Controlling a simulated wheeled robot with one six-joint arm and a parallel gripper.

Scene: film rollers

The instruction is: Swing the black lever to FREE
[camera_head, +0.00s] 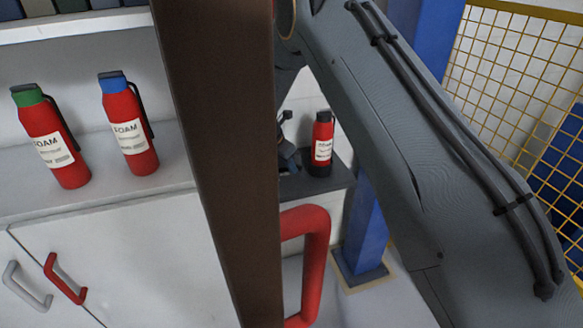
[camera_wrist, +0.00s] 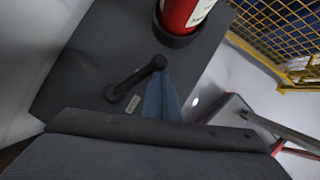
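The black lever (camera_wrist: 135,80) is a short dark bar with a round knob at its upper right end, lying slanted on a dark grey top (camera_wrist: 85,60) in the wrist view. A small pale label (camera_wrist: 132,104) sits beside it; its word is too small to read. My gripper (camera_wrist: 162,80) shows as one narrow blue-grey wedge, its fingers together, with the tip right beside the lever's knob. I cannot tell whether they touch. In the head view my gripper (camera_head: 289,156) is partly hidden behind a brown post, and the lever cannot be made out.
A red foam bottle (camera_head: 322,140) stands in a black holder (camera_wrist: 175,38) on the same top, close to the lever. The brown post (camera_head: 215,150) blocks the head view. A red handle (camera_head: 318,260), blue column (camera_head: 365,225) and yellow mesh fence (camera_head: 510,75) are nearby.

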